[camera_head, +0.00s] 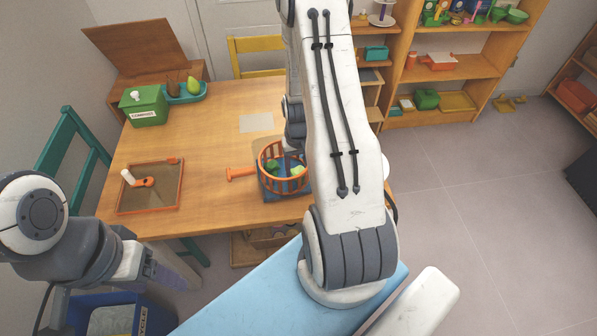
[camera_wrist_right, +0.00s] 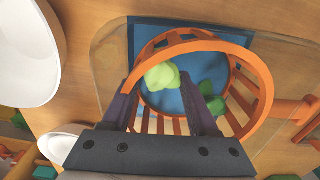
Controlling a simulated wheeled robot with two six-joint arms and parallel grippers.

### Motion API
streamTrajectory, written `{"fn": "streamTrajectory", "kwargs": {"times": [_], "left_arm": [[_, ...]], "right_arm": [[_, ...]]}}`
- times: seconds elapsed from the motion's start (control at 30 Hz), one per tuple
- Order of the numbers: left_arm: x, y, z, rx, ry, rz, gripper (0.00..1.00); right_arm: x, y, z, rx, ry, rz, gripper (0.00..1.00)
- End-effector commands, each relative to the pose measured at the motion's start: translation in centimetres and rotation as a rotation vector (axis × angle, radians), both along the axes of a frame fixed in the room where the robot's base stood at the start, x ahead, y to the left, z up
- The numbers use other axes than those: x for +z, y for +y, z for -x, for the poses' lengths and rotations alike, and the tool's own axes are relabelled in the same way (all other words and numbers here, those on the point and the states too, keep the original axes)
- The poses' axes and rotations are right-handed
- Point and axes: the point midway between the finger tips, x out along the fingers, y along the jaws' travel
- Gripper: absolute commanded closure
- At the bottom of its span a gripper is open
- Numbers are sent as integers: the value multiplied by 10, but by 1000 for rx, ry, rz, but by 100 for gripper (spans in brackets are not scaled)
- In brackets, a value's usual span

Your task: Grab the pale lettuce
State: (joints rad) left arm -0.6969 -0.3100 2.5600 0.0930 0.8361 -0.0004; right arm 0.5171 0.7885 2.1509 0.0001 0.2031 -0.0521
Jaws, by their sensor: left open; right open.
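The pale lettuce (camera_wrist_right: 162,75) is a light green lump inside an orange slatted basket (camera_wrist_right: 262,90), over a blue surface. In the head view the pale lettuce (camera_head: 297,170) sits right of a darker green piece in the basket (camera_head: 263,153). My right gripper (camera_wrist_right: 165,92) is open, its fingers reaching into the basket on either side of the lettuce, which appears between the fingertips; contact cannot be told. In the head view my arm largely hides this gripper. My left gripper (camera_head: 178,272) is open and empty, low at the left by the table's front edge.
The wooden table (camera_head: 215,150) also holds a green box (camera_head: 144,106), a teal tray with pear shapes, and an orange-framed board (camera_head: 150,200). An orange handle lies left of the basket. White dishes (camera_wrist_right: 25,50) are beside the basket in the wrist view.

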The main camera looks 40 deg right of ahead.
Motion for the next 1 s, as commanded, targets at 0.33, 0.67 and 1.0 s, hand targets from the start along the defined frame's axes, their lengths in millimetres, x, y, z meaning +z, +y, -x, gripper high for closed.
{"fn": "streamTrajectory", "kwargs": {"times": [0.33,0.67,1.0], "left_arm": [[0,0,0,0,0,0,33],[0,0,0,0,0,0,33],[-1,0,0,0,0,0,33]], "right_arm": [[-4,0,0,0,-2,1,63],[-4,0,0,0,-1,0,100],[24,-1,-1,0,-5,3,100]]}}
